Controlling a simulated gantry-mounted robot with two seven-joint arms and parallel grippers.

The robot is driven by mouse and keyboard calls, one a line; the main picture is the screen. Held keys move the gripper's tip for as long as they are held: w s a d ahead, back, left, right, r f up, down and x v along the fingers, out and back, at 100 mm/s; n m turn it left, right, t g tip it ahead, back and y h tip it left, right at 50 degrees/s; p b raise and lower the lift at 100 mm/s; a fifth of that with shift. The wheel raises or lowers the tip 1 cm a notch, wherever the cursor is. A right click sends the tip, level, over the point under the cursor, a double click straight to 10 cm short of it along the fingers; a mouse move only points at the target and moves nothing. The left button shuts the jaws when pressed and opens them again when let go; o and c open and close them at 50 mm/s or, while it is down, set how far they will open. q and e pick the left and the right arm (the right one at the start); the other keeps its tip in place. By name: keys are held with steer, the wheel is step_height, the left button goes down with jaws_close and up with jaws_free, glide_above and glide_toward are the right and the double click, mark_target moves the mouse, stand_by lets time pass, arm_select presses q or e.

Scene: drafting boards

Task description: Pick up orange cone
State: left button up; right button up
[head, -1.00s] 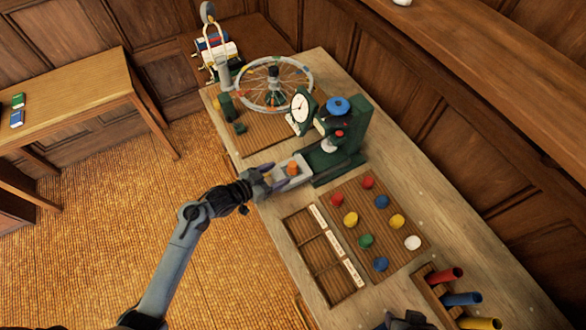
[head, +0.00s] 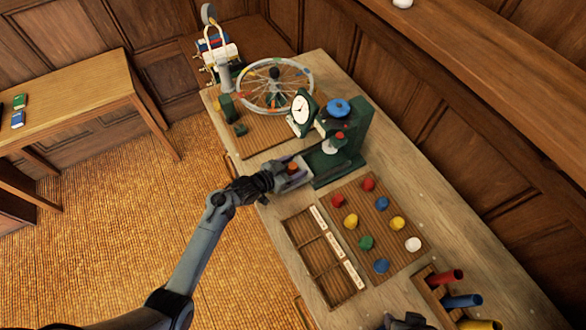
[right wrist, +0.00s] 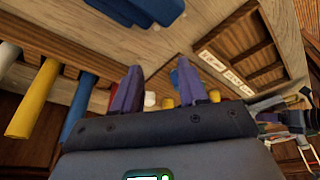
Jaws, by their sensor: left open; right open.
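The orange cone (head: 292,167) is a small orange-red piece at the pale grey tray (head: 300,180) beside the green dial machine. My left gripper (head: 287,173) is open, with its fingers at the cone. The dark wrist and fingers hide part of the cone and tray, and I cannot tell whether the fingers touch the cone. My right gripper (right wrist: 160,88) is open and empty in the right wrist view, with two purple fingers apart. In the head view only a dark part of it shows at the bottom edge.
The green machine (head: 355,130) with a white dial (head: 300,109) stands just beyond the tray. A spoked wheel (head: 275,85) is behind it. A board with several coloured pieces (head: 385,215), a divided wooden tray (head: 322,265) and coloured cylinders (head: 462,300) lie nearer.

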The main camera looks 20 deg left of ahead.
arm_select(q)
steer(key=shift+c, duration=0.3)
steer(key=c, duration=1.1)
steer(key=shift+r, duration=0.1)
